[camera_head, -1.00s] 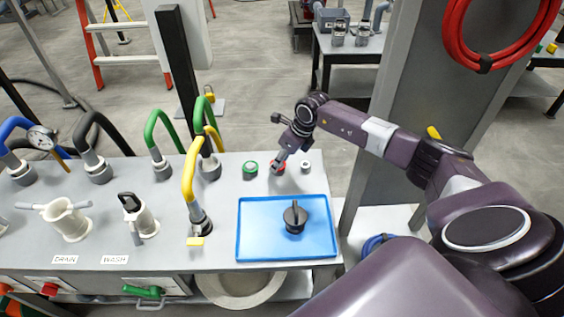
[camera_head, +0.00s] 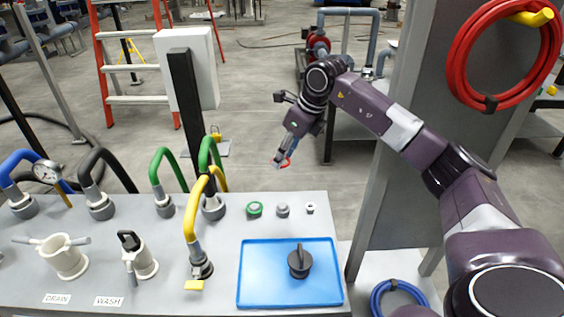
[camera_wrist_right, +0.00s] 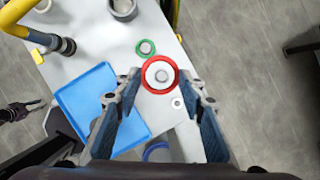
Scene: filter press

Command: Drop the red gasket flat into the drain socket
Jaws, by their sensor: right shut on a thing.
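My right gripper (camera_head: 281,162) is raised above the far right end of the bench, shut on the red gasket (camera_head: 288,153). In the right wrist view the red gasket (camera_wrist_right: 160,73) shows as a ring between the fingertips (camera_wrist_right: 162,84), with a grey post and pale disc seen through it. The drain socket (camera_head: 67,259) is a white cup with side handles behind the DRAIN label, at the left of the bench, well away from the gripper. The inside of the socket is hard to make out.
A similar white cup (camera_head: 143,260) stands behind the WASH label. A yellow pipe (camera_head: 189,214) and several hoses rise between gripper and socket. A blue tray (camera_head: 262,290) holds a black knobbed part (camera_head: 300,262). A green ring (camera_head: 255,209) lies near a bare grey post (camera_head: 283,210).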

